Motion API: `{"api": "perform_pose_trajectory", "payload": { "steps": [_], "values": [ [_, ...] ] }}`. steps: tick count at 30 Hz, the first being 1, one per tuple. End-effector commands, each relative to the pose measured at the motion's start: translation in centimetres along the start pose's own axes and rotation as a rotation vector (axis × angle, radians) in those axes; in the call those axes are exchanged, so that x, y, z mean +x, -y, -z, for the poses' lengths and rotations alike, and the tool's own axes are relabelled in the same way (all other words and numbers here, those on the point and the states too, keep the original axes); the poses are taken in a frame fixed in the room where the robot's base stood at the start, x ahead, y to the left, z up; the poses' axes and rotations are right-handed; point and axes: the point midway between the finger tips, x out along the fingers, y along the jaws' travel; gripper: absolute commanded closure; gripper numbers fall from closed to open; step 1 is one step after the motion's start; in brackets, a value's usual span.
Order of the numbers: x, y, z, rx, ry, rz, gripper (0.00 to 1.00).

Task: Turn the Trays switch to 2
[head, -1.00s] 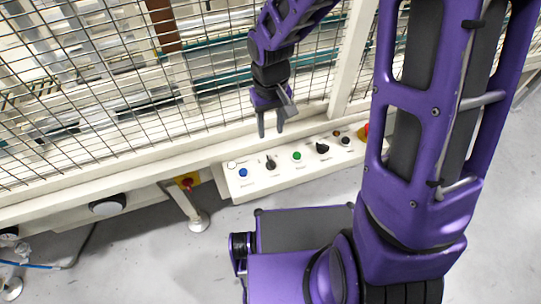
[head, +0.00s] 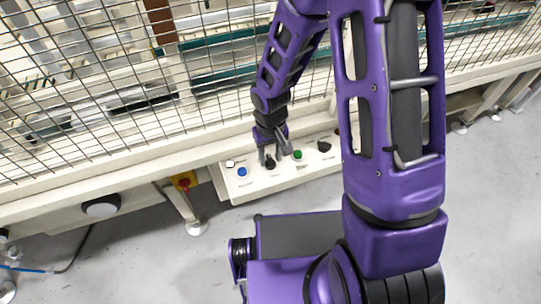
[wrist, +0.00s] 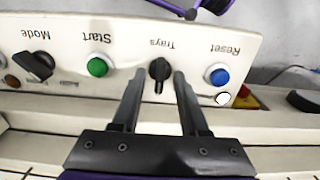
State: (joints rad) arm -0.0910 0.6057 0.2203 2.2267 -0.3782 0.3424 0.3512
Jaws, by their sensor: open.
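The Trays switch (wrist: 159,70) is a black rotary knob on the cream control panel (wrist: 120,24). In the wrist view it lies beyond and between the two fingertips of my gripper (wrist: 154,76), and its label reads upside down. My gripper is open, with one finger on each side of the knob. Contact with the knob cannot be told. In the head view my gripper (head: 275,157) is over the panel (head: 236,190), and the Trays switch (head: 270,162) shows small between the fingers. The number marks around the knob cannot be read.
The blue Reset button (wrist: 217,75) and a white button (wrist: 223,99) are on one side of the switch. The green Start button (wrist: 97,67) and black Mode knob (wrist: 36,66) are on the other. A wire mesh fence (head: 100,110) stands behind the panel.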

Motion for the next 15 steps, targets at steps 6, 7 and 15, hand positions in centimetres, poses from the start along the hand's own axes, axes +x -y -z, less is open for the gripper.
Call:
{"api": "perform_pose_trajectory", "payload": {
  "steps": [6,7,15],
  "values": [
    [-0.03,0.00,0.00,0.000,0.000,0.000,0.78],
    [-0.03,0.00,0.00,0.000,0.000,0.000,0.83],
    [-0.04,0.00,-0.01,0.000,0.000,0.000,1.00]
  ]
}}
